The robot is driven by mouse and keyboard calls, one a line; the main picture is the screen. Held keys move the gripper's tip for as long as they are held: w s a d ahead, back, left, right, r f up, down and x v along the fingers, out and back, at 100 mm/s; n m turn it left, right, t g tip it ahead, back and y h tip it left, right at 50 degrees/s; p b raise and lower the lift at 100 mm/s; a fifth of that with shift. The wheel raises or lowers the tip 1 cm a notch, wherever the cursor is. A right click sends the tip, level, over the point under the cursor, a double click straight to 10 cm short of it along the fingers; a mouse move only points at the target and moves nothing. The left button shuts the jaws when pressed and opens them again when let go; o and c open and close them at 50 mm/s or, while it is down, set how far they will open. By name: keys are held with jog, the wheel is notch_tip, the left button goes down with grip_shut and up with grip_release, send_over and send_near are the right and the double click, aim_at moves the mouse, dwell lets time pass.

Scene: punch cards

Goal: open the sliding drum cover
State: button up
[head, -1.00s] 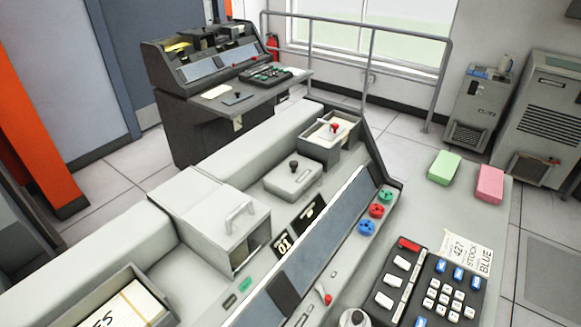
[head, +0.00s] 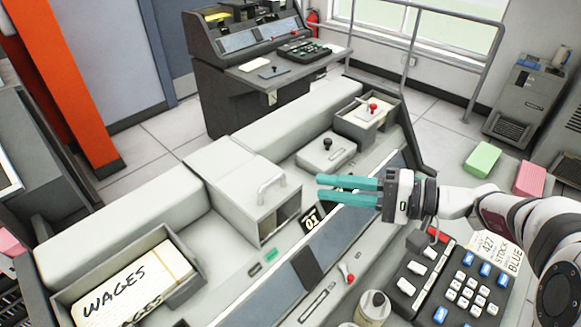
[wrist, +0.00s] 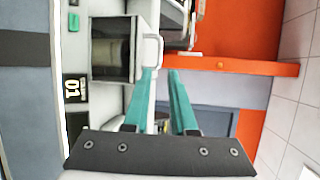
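The drum cover (head: 232,176) is a pale grey box on the machine's deck, with a raised bar handle (head: 271,186) on its top. Its front side shows a dark opening (head: 284,222). In the wrist view the box is at upper left, with the handle (wrist: 153,50) at its right edge, close to the left fingertip. My gripper (head: 320,187) has two teal fingers, parallel with a gap between them and nothing held. In the head view the fingertips are to the right of the handle, apart from it. In the wrist view the fingers (wrist: 161,72) point towards the handle side.
A card tray marked WAGES (head: 180,291) sits at lower left. A flat box with a black knob (head: 326,150) and a hopper with a red knob (head: 370,118) stand behind my gripper. A keypad (head: 457,287) is at lower right. Green (head: 482,158) and pink (head: 529,178) card stacks lie right.

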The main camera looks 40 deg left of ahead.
aim_at(275, 181)
jog(key=x, duration=1.1)
jog(key=shift+s, duration=0.1)
grip_shut()
dwell(0.9)
